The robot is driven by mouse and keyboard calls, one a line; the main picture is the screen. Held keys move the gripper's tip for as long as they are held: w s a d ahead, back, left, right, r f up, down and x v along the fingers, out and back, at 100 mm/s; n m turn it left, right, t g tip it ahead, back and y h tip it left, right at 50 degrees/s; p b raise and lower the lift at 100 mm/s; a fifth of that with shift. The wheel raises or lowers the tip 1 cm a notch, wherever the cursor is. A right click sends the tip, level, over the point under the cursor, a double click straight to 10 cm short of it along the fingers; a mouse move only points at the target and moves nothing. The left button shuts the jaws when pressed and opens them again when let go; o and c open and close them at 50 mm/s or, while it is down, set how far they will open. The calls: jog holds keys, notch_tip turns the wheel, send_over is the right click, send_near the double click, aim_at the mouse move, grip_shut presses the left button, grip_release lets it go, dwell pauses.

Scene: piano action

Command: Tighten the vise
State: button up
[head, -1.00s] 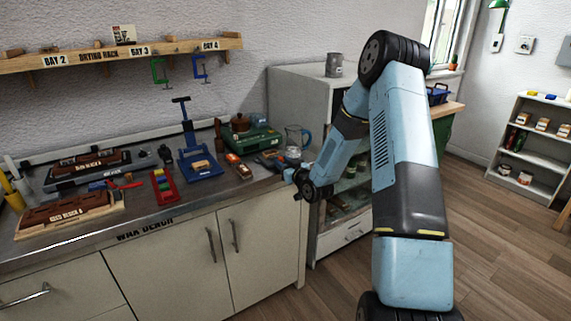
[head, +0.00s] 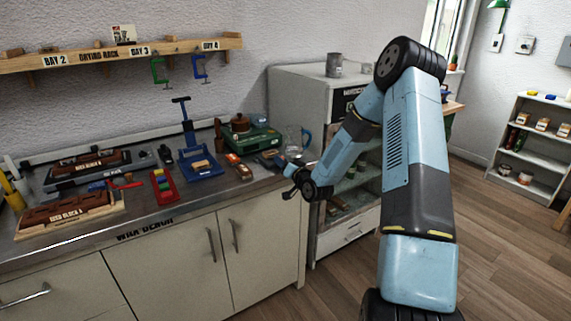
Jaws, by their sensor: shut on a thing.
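A blue device with an upright post and a T-shaped top handle (head: 186,135) stands on the bench. It looks most like the vise, but I cannot be sure. A small tan block sits on its base (head: 203,172). My gripper (head: 287,181) is at the bench's right front corner, well to the right of this device and apart from it. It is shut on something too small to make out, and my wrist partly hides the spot.
The wax bench (head: 150,222) is crowded with a red tray of coloured pieces (head: 164,187), seed block A (head: 70,212), a green hotplate (head: 255,138) and a clear jug (head: 293,137). A grey cabinet (head: 300,90) stands behind my arm. Floor at right is clear.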

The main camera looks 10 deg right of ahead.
jog(key=shift+w+d+r, duration=0.1)
jog(key=shift+w+d, duration=0.05)
jog(key=shift+d, duration=0.2)
jog(key=o, duration=1.1)
jog(key=shift+a, duration=0.1)
jog(key=shift+c, duration=0.2)
jog(key=shift+a, duration=0.15)
jog(key=shift+s+f, duration=0.2)
jog(key=shift+s, duration=0.05)
